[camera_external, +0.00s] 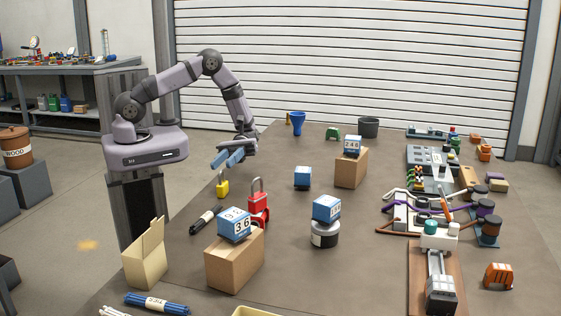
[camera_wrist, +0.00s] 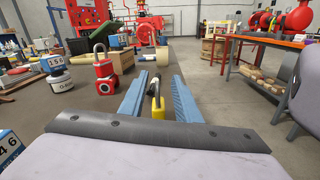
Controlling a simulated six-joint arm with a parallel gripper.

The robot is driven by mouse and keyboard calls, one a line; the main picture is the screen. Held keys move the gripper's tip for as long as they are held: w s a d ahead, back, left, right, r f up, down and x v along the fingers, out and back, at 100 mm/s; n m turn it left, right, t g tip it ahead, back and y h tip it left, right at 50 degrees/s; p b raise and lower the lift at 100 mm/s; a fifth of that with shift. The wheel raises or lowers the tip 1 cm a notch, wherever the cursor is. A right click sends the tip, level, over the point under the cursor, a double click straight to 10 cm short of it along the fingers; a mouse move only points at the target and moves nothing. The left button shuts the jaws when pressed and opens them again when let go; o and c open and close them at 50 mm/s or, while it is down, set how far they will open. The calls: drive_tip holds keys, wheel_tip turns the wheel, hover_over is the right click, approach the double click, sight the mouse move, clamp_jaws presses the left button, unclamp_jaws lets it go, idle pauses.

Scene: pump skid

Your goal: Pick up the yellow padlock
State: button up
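The yellow padlock (camera_external: 222,189) stands upright near the left edge of the brown table, with its dark shackle up. My gripper (camera_external: 224,163) is just above it in the external view, its two blue fingers apart and empty. In the wrist view the yellow padlock (camera_wrist: 157,108) shows between the lines of the two open fingers (camera_wrist: 160,75), its shackle toward the finger tips. The frames do not clearly show whether a finger touches it.
A red padlock (camera_external: 258,203) stands close by to the right. A black marker-like cylinder (camera_external: 205,221) lies in front. A cardboard box (camera_external: 235,262) with a blue number block (camera_external: 234,224) on it stands nearer. An open carton (camera_external: 144,262) is at the front left.

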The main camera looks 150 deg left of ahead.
drive_tip(key=shift+f, duration=0.5)
drive_tip(key=shift+p+x, duration=0.8)
drive_tip(key=shift+x, duration=0.8)
drive_tip(key=shift+p+x, duration=0.85)
drive_tip(key=shift+x, duration=1.25)
drive_tip(key=shift+w+a+f, duration=0.15)
drive_tip(key=shift+c, duration=0.6)
clamp_jaws()
